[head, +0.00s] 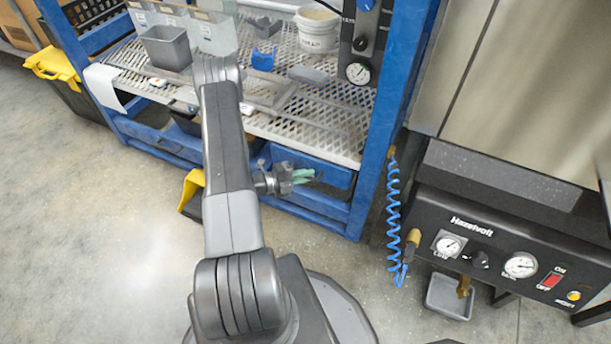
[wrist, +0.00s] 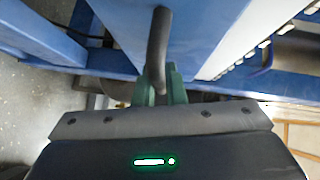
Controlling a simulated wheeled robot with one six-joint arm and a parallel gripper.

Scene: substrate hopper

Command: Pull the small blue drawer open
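The small blue drawer (head: 318,170) sits under the mesh shelf of the blue rack, low at its front. Its blue front also fills the upper middle of the wrist view (wrist: 120,30). A dark bar handle (wrist: 158,45) stands out from that front. My gripper (head: 302,176) is at the drawer front, with its green fingers (wrist: 161,86) on either side of the handle. The fingers appear to touch the handle on both sides. The arm and gripper hide part of the drawer in the head view. I see no clear gap showing the drawer pulled out.
The mesh shelf (head: 320,130) above holds grey bins, a blue piece and a white bucket (head: 317,30). A blue coiled hose (head: 393,215) hangs right of the rack, beside a black control panel (head: 490,250). A yellow-lidded bin (head: 55,68) stands left. The concrete floor in front is mostly clear.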

